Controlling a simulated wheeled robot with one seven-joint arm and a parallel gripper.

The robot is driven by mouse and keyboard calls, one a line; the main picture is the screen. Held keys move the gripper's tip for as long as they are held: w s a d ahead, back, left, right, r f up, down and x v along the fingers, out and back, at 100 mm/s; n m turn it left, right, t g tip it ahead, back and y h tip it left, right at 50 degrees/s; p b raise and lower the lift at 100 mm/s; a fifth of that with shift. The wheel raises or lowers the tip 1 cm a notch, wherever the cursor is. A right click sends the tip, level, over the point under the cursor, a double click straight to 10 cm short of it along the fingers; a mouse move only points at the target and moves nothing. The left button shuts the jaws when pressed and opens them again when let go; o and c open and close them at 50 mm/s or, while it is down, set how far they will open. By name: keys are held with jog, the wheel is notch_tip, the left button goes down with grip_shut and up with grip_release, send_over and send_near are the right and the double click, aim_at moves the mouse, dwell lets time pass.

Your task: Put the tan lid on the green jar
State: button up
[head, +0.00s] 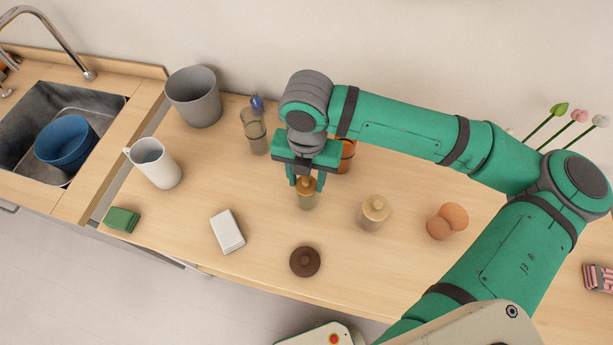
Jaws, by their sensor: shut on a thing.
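My gripper (306,184) points down over the middle of the table, its fingers shut on a tan-brown lid (306,187). Right below the lid is a small, dull olive-tan jar (307,203), which may be the green jar. The lid looks to be at the jar's mouth, but I cannot tell whether it rests on it or is just above. The fingers partly cover the lid. To the right stands a similar jar (371,223) with a pale tan knobbed top (375,206).
A dark brown lid (305,262) lies in front, with a white box (228,232) to its left.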

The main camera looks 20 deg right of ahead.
jog(key=shift+f, duration=0.25)
dwell(0.7)
jog(key=o, duration=1.1)
jog(key=shift+r, duration=0.1)
notch_tip(320, 180, up, 11)
jog(key=shift+f, duration=0.2)
jog(key=shift+s, duration=0.1)
